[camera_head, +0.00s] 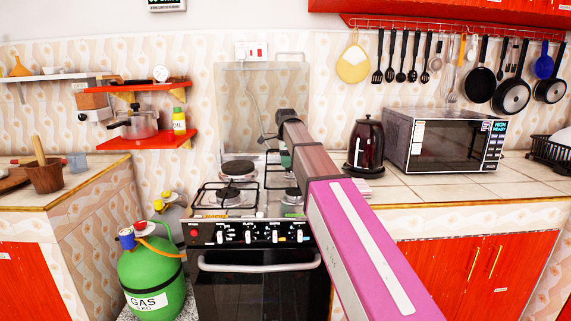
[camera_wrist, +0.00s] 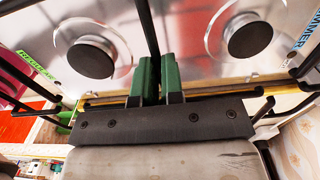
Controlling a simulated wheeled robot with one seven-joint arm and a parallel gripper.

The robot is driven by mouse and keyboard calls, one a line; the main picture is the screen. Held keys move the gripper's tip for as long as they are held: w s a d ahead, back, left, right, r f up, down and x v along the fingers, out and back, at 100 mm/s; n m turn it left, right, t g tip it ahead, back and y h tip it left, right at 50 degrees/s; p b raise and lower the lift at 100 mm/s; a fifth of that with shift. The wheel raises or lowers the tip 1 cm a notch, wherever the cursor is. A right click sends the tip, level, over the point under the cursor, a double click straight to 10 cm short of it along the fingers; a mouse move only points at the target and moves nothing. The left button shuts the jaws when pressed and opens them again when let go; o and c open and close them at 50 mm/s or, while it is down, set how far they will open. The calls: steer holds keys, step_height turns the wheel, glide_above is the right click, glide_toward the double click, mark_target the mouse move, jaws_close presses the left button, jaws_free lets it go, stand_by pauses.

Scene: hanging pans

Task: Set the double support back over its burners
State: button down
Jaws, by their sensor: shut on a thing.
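The double support (camera_wrist: 150,25) is a black wire grate. In the wrist view, my gripper (camera_wrist: 152,82) has its two green fingers shut on its middle bar. Other black bars show at the left and right edges. Two round dark burners, one at left (camera_wrist: 92,57) and one at right (camera_wrist: 250,40), lie on the steel hob on either side of the held bar. In the head view, my gripper (camera_head: 286,158) is mostly hidden behind my arm, above the right side of the hob. Black bars (camera_head: 267,172) show beside it. I cannot tell whether the support touches the hob.
The stove's left burners (camera_head: 238,168) have black bars around them. A raised glass lid (camera_head: 262,100) stands behind the hob. A dark red kettle (camera_head: 367,145) and a microwave (camera_head: 445,140) stand on the right counter. A green gas bottle (camera_head: 150,275) stands left of the stove.

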mark_target(286, 184)
steer(key=shift+f, duration=0.3)
steer(key=shift+f, duration=2.9)
steer(key=shift+f, duration=0.25)
steer(key=c, duration=1.2)
jaws_free()
steer(key=shift+o, duration=0.2)
